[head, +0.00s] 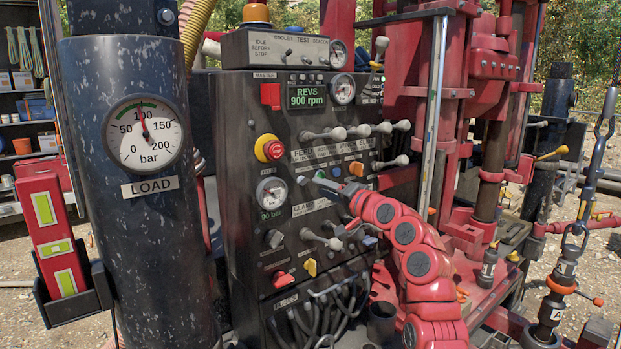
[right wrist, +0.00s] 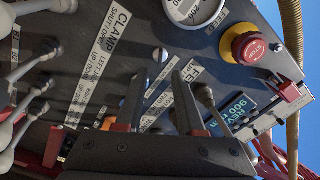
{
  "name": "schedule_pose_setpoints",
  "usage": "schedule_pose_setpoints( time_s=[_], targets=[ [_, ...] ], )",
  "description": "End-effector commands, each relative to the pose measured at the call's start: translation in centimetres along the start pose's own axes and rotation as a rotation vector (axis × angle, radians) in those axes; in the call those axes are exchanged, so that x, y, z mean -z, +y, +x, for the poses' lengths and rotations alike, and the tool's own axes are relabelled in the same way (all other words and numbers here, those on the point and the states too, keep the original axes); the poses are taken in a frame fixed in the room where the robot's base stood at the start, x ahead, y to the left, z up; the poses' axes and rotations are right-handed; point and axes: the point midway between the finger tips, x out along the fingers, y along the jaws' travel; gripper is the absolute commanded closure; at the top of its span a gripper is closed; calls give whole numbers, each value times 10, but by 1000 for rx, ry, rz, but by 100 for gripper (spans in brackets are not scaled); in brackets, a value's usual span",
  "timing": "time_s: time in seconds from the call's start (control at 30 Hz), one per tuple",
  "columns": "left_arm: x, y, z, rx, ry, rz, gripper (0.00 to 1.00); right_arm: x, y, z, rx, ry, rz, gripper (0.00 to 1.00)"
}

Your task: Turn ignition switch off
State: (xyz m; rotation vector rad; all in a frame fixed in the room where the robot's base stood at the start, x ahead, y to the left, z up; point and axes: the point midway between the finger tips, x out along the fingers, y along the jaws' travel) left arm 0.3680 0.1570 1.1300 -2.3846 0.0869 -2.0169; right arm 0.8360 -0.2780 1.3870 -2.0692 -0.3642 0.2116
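The dark control panel (head: 235,180) stands in the middle of the head view. No label I can read says ignition. A small silver round fitting (head: 302,180) sits right of the lower gauge; what looks like the same fitting (right wrist: 163,55) shows between the CLAMP and FEED labels in the right wrist view. My right gripper (head: 319,181) reaches in from the lower right, its fingertips close to the panel beside this fitting. In the right wrist view the two fingers (right wrist: 167,75) are apart with nothing held between them. Contact cannot be told. My left gripper is out of view.
A red stop button (head: 272,149) on a yellow base, a red MASTER switch (head: 270,96) and several levers (head: 330,134) crowd the panel. The display (head: 306,97) reads REVS 900 rpm. A thick dark post with a LOAD gauge (head: 145,133) stands at left.

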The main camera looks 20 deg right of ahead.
Motion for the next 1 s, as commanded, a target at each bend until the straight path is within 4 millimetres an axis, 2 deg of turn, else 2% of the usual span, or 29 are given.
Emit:
schedule_pose_setpoints(
  time_s=[0.2, 0.4, 0.6, 0.87, 0.9, 1.0],
  targets=[
    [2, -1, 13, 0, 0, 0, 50, 2, -2, 29, -1, 1, -1, 62],
    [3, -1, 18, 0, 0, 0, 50, 0, -2, 48, 2, -2, -1, 62],
    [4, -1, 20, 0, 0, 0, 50, 0, -1, 56, 1, -1, 0, 62],
    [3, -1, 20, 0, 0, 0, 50, 0, 0, 57, 1, 1, -1, 62],
    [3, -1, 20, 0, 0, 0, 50, 0, 0, 57, 1, 1, -1, 64],
    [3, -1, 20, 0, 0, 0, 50, 0, 0, 56, 1, 1, 0, 82]
  ],
)
